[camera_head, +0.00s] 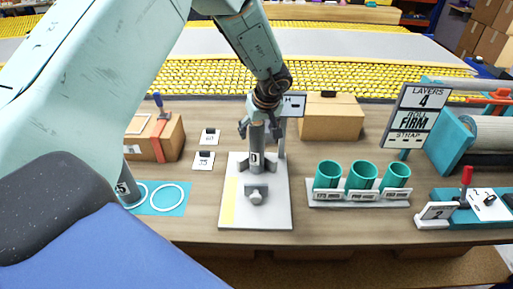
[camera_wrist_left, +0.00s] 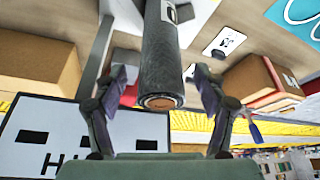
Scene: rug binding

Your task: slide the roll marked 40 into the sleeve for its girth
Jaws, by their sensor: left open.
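A dark grey roll (camera_head: 257,142) stands upright in a clamp-like fixture on a white board (camera_head: 235,205); I cannot read the mark on its small white label. My left gripper (camera_head: 261,125) is over its top, with fingers spread on either side. In the left wrist view the roll (camera_wrist_left: 160,60) lies between the open fingers (camera_wrist_left: 160,92), with a gap on both sides. My right gripper is out of view.
Another grey roll (camera_head: 127,188) stands on a blue mat (camera_head: 172,206) at the left, partly behind my arm. Two number cards (camera_head: 209,137), (camera_head: 203,160) lie nearby. Cardboard boxes (camera_head: 331,118), (camera_head: 168,138) stand behind. A sign reads "LAYERS 4, FIRM" (camera_head: 413,115) at the right.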

